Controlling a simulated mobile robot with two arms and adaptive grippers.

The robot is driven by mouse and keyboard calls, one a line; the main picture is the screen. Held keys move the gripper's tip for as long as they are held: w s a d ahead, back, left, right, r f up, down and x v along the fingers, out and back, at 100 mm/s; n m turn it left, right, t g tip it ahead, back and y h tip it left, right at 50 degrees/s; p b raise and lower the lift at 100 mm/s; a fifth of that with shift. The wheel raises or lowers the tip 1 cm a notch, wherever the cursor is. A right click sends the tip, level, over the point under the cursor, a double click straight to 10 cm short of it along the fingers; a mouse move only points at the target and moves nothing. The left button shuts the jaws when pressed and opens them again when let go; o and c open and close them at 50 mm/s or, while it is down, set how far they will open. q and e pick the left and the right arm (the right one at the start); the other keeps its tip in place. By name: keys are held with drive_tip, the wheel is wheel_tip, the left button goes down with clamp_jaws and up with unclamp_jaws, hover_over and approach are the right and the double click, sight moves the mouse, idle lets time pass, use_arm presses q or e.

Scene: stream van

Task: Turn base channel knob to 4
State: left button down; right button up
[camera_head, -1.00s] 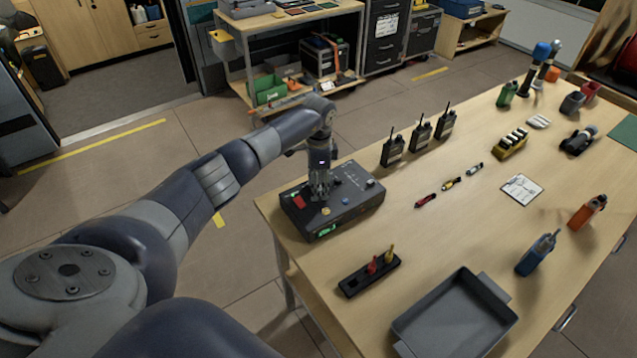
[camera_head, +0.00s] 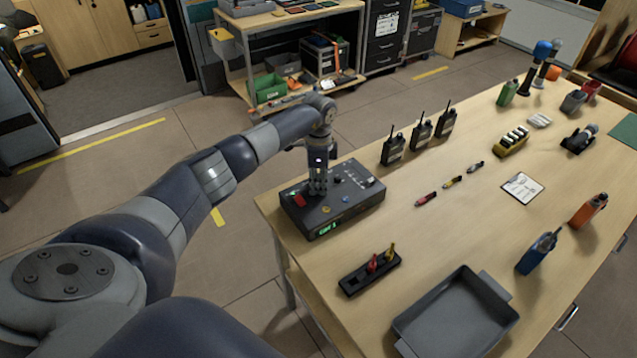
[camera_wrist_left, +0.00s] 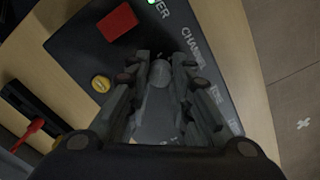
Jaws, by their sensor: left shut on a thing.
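The base unit (camera_head: 350,209) is a dark box on the near left corner of the wooden table, with a red block, a yellow button and a lit green display (camera_head: 328,228). The display's text is too small to read surely. My left gripper (camera_head: 318,190) points down onto the box's top. In the left wrist view its fingers (camera_wrist_left: 160,80) are shut around a grey round knob (camera_wrist_left: 159,73), beside the word CHANNEL on the panel. The knob's pointer and the number it is set to cannot be made out. My right gripper is not in view.
A black holder (camera_head: 370,275) with red and yellow plugs and a grey tray (camera_head: 455,318) lie nearer on the table. Several black radios (camera_head: 421,137) stand behind the box. Small coloured items and a white card (camera_head: 522,188) lie to the right.

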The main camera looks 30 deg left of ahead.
use_arm(q)
drive_tip(key=m+b, duration=0.1)
drive_tip(key=m, duration=0.4)
drive_tip(key=shift+m, duration=0.3)
drive_tip(key=m+b, duration=0.2)
drive_tip(key=m, duration=0.3)
drive_tip(key=m+b, duration=0.2)
drive_tip(key=m, duration=0.4)
drive_tip(key=shift+m, duration=0.3)
drive_tip(key=m+b, duration=0.1)
drive_tip(key=m, duration=0.3)
drive_tip(key=shift+m+b, duration=0.3)
drive_tip(key=shift+b, duration=0.1)
drive_tip(key=c, duration=1.4)
unclamp_jaws()
